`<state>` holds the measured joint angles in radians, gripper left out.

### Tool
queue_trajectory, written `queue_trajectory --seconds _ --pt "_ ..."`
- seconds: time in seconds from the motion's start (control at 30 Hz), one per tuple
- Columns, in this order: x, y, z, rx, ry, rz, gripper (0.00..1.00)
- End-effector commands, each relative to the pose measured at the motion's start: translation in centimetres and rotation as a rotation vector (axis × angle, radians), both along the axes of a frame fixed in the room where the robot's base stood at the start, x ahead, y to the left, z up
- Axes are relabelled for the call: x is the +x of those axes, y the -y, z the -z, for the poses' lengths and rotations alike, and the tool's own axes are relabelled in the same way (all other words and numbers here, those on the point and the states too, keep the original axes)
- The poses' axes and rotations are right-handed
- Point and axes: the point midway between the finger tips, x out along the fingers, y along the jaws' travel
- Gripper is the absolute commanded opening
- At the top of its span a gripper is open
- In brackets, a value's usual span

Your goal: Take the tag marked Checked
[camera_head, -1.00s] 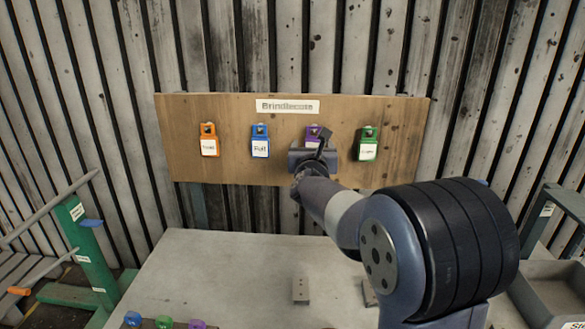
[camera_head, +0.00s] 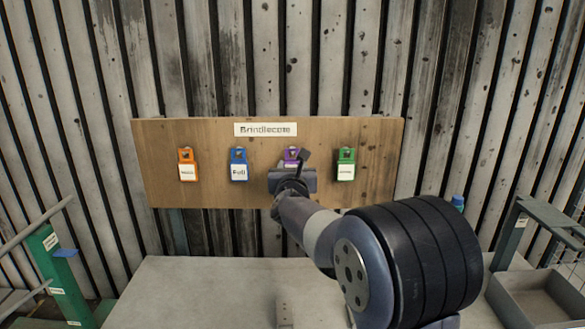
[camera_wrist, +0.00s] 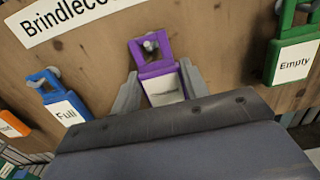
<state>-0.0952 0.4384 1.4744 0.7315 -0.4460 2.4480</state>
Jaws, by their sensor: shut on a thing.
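A purple tag (camera_wrist: 155,67) hangs by its loop on a peg of the wooden board, and its white label is turned up and its writing cannot be read. My gripper (camera_wrist: 162,88) is shut on the purple tag, one finger at each side of it. In the head view my gripper (camera_head: 292,172) covers the lower part of the purple tag (camera_head: 291,153). The loop is still around the peg.
The wooden board (camera_head: 220,190) is headed "Brindlecote". An orange tag (camera_head: 187,163), a blue tag (camera_head: 239,164) marked Full and a green tag (camera_head: 346,163) marked Empty hang beside it. A grey table (camera_head: 190,285) stands below.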

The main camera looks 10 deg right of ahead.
Motion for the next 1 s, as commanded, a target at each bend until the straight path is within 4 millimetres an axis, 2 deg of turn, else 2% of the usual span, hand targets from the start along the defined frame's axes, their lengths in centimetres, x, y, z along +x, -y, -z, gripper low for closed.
queue_trajectory --seconds 0.57,1.0 --pt "0.0 0.0 -1.3 0.001 0.001 0.0 0.21" --pt "-2.4 -0.5 -1.2 0.001 0.002 -0.001 0.21"
